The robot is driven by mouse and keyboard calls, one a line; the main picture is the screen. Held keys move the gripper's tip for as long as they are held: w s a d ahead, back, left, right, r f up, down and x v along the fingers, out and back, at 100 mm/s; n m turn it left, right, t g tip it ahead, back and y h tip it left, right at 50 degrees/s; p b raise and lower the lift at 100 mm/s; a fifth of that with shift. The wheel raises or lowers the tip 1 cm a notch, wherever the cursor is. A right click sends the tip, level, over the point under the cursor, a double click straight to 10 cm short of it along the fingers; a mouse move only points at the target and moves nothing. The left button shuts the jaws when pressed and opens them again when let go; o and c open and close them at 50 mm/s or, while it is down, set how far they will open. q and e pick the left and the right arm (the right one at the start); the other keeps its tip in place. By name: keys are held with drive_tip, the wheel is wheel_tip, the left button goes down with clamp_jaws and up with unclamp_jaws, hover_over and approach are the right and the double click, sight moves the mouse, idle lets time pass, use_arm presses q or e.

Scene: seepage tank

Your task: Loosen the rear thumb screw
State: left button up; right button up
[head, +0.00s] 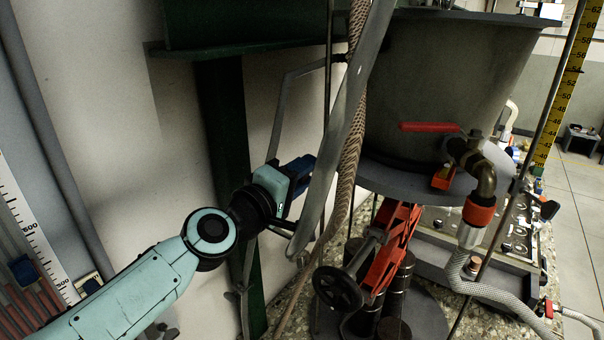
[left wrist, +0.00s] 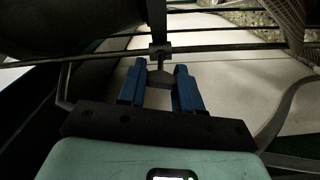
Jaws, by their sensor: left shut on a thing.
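My left gripper (head: 302,168) reaches in from the left in the head view, its blue fingers beside the tank stand, partly behind a grey curved strip. In the left wrist view, its two blue fingers (left wrist: 160,88) stand on both sides of a dark, flat screw head, the rear thumb screw (left wrist: 160,77). The gripper is shut on this head. The screw's stem runs to a small dark clamp (left wrist: 160,51) on a thin rod (left wrist: 100,58). In the head view the fingertips and the screw are hidden. My right gripper is not in view.
The grey tank (head: 440,85) stands right of the gripper, with a red-handled valve (head: 428,127). A braided rope (head: 350,160) and the curved strip (head: 335,150) hang close to the fingers. A green post (head: 226,130) stands behind my arm. A red jack (head: 392,245) is below the tank.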

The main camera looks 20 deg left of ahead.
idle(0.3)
use_arm(q)
drive_tip(key=o, duration=1)
drive_tip(key=shift+o, duration=0.2)
drive_tip(key=shift+s, duration=0.1)
drive_tip(key=b+v, duration=0.2)
drive_tip(key=v, duration=1.1)
drive_tip(key=shift+s, duration=0.1)
